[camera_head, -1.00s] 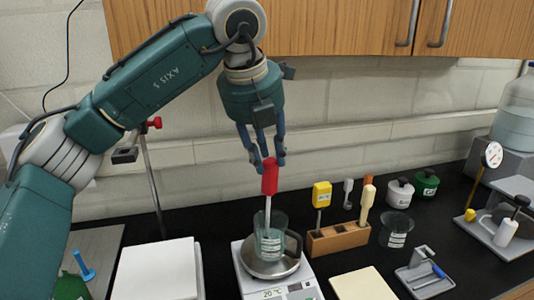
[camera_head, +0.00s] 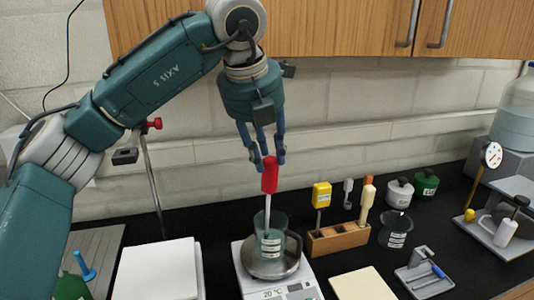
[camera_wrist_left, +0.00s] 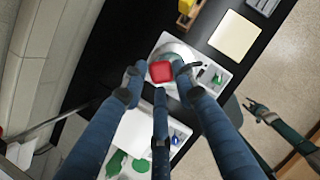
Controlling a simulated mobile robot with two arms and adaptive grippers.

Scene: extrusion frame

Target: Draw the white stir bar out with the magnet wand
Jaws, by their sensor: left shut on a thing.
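My left gripper (camera_head: 267,158) is shut on the red handle of the magnet wand (camera_head: 270,176). The red handle end also shows between the fingers in the left wrist view (camera_wrist_left: 161,71). The wand's pale shaft points down, slightly tilted, into a glass beaker (camera_head: 280,222) with bluish-green liquid and a white label. The beaker stands on a grey hotplate (camera_head: 250,262) whose display reads 20 °C. I cannot make out the white stir bar. My right gripper (camera_wrist_left: 262,112) shows small in the left wrist view, its fingers apart, away from the beaker.
A wooden rack (camera_head: 338,238) with a yellow-handled tool (camera_head: 321,195) and other tools stands right of the beaker. A small glass vessel (camera_head: 394,230) is beside it. A white block (camera_head: 157,270) lies left and a cream pad (camera_head: 362,284) front right. Wooden cabinets (camera_head: 330,25) hang above.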

